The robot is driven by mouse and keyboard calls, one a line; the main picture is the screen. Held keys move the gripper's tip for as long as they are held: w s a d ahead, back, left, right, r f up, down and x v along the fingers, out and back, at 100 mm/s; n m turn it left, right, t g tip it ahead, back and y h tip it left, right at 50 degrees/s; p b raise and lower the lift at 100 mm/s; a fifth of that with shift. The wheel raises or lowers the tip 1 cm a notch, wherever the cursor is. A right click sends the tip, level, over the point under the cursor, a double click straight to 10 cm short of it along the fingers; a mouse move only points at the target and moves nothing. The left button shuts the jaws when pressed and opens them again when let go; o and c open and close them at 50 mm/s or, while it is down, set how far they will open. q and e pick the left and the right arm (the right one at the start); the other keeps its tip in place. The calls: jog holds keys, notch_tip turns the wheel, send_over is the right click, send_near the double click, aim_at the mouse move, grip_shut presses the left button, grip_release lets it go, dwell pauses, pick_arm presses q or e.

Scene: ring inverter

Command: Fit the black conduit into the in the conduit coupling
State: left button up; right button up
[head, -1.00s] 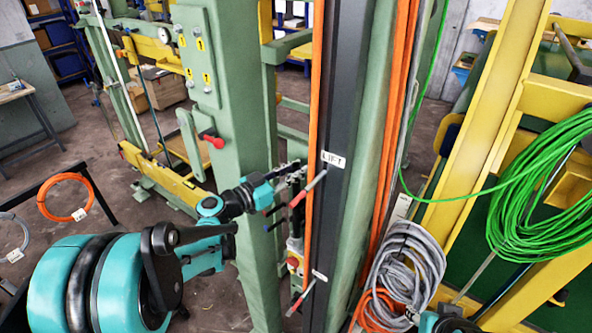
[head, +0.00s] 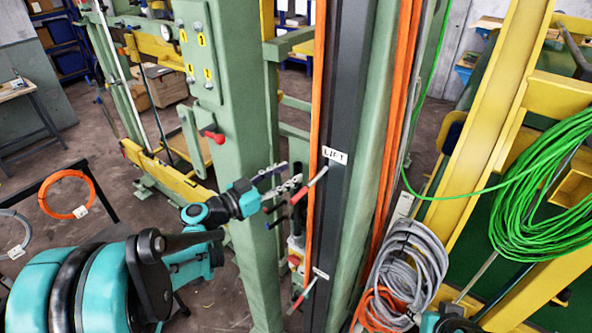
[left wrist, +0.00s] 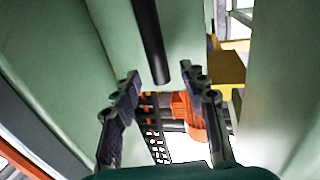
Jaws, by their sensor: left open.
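In the left wrist view a black conduit (left wrist: 150,42) comes down from the top against a green post. Its lower end lies, in the picture, between the fingertips of my left gripper (left wrist: 161,76), which is open with a finger on either side. Whether it touches a finger I cannot tell. My right gripper does not show.
Red-tipped levers (head: 311,186) stick out close to the gripper, by the dark channel (head: 347,95) labelled LIFT. A thick green post (head: 235,110) stands beside the arm. Grey (head: 405,268) and green (head: 540,190) cable coils hang at the right.

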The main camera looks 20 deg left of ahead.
pick_arm(q)
jog(key=v, duration=0.8)
